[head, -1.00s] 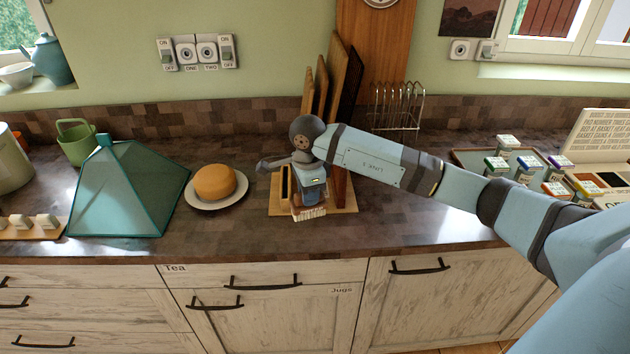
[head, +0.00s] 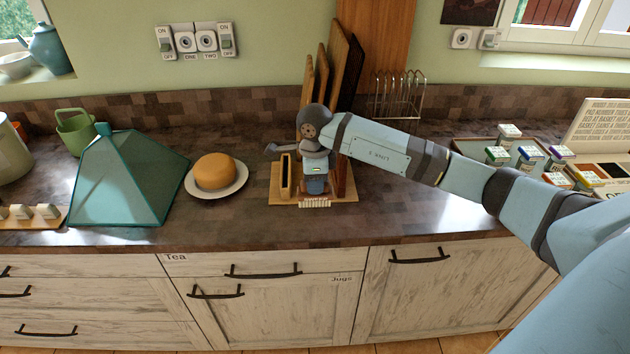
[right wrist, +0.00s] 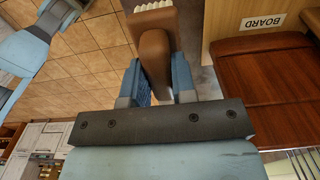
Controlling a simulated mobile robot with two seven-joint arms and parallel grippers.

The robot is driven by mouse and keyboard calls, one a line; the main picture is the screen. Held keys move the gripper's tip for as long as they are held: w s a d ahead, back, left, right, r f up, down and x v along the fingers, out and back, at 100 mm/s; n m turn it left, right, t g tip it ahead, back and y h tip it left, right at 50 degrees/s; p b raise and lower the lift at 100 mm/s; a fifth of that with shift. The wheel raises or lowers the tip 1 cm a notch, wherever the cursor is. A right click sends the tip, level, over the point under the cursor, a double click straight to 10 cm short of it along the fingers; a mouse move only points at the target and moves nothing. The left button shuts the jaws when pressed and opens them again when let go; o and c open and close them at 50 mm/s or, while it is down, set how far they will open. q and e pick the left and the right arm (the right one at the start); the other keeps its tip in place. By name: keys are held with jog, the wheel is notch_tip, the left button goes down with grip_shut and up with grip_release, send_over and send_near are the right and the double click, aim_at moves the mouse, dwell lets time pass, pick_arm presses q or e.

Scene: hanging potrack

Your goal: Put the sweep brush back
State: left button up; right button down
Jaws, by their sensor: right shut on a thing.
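The sweep brush (right wrist: 155,50) has a brown handle and pale bristles, seen in the right wrist view between my right gripper's fingers (right wrist: 157,85). In the head view my right gripper (head: 315,184) points down over the wooden stand (head: 280,198) and is shut on the brush. Only the pale bristles (head: 314,204) show there, near the stand's front edge beside a "SWEEP" label. The gripper hides most of the brush, and I cannot tell whether it touches the stand. My left gripper is not in view.
Upright wooden boards (head: 343,65) stand close behind and right of the gripper. A narrow wooden holder (head: 287,177) is just left of it. A cheese on a plate (head: 215,172) and a green cover (head: 125,185) stand further left.

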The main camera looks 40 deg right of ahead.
aim_at(315, 204)
jog(key=shift+f+b, duration=2.75)
jog(key=shift+f, duration=1.05)
jog(key=shift+f, duration=0.25)
jog(key=c, duration=0.8)
grip_release()
jog(key=shift+c, duration=0.2)
